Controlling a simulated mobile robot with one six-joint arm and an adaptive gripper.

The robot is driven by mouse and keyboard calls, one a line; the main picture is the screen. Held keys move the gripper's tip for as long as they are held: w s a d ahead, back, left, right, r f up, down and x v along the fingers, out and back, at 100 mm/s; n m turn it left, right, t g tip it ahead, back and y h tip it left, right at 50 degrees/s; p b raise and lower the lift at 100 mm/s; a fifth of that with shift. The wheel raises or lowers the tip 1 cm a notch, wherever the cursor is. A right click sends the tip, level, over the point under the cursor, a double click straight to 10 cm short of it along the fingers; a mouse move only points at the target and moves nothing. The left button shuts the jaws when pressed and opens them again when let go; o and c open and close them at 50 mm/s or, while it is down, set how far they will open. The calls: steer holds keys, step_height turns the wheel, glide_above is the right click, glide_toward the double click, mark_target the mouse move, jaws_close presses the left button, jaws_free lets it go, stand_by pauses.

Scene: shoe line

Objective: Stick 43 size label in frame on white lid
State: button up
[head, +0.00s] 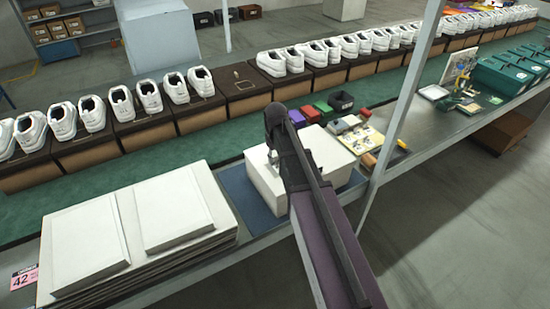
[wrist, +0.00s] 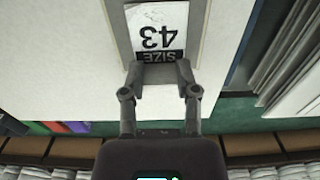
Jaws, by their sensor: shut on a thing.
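The 43 size label (wrist: 158,28) is a white card with a black SIZE strip, upside down in the wrist view. My gripper (wrist: 160,66) is shut on its strip edge. The label lies over a grey-beige frame outline (wrist: 200,25) on the white lid (wrist: 60,60). I cannot tell whether the label touches the lid. In the head view the white lid (head: 328,150) tops a white box on a blue mat (head: 237,192). My arm crosses in front of it and hides part of the lid, the label and the frame.
Stacked white panels (head: 130,235) lie to the left, with a pink 42 label (head: 24,278) beside them. Small coloured bins (head: 320,108) and a yellow tray (head: 385,150) stand behind and right of the box. A metal post (head: 405,110) rises close by. White shoes on brown boxes line the green belt.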

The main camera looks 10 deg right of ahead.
steer(key=shift+f+b, duration=0.35)
steer(key=shift+f, duration=0.05)
stand_by(0.7)
stand_by(0.3)
steer(key=o, duration=1)
steer(key=shift+o, duration=0.2)
steer(key=shift+r, duration=0.1)
